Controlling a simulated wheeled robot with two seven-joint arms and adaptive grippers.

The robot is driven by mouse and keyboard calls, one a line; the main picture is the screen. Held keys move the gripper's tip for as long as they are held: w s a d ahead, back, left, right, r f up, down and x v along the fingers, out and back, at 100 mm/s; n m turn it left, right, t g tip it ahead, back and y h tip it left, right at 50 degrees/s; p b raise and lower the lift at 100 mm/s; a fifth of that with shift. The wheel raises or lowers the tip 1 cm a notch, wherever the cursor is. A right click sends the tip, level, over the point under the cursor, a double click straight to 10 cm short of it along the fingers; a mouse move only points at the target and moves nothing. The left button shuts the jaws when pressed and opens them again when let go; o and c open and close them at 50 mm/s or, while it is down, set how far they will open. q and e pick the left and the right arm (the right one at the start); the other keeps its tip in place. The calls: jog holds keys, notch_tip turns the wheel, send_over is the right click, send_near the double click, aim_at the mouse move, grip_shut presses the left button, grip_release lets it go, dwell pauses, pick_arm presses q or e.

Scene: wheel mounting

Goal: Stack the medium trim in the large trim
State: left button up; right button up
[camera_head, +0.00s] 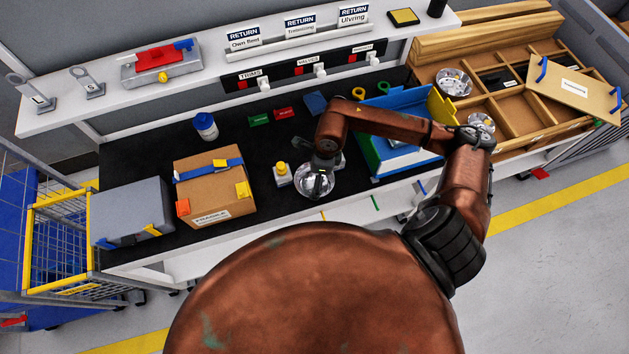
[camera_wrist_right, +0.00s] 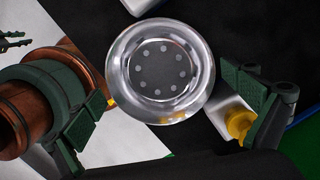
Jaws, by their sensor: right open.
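A round silver trim (camera_head: 314,184) is on the black worktop near its front edge. It also shows in the right wrist view (camera_wrist_right: 160,70) as a shiny dish with a ring of small holes. My right gripper (camera_head: 326,160) is over this trim and partly hides it. Its fingers (camera_wrist_right: 168,106) are open, one to each side of the trim, with nothing gripped. Two more silver trims (camera_head: 453,82) (camera_head: 481,123) are in the wooden compartment box at the right. I cannot tell which trim is large or medium. My left gripper is out of view.
A small white block with a yellow knob (camera_head: 282,174) stands close left of the trim. A cardboard box (camera_head: 213,195) and a grey case (camera_head: 128,210) are farther left. A blue bin (camera_head: 385,155) is to the right, beside the wooden box (camera_head: 505,130).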

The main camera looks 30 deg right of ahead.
jog(key=shift+f, duration=0.25)
jog(key=shift+c, duration=0.4)
jog(key=c, duration=1.1)
jog(key=shift+r, duration=0.1)
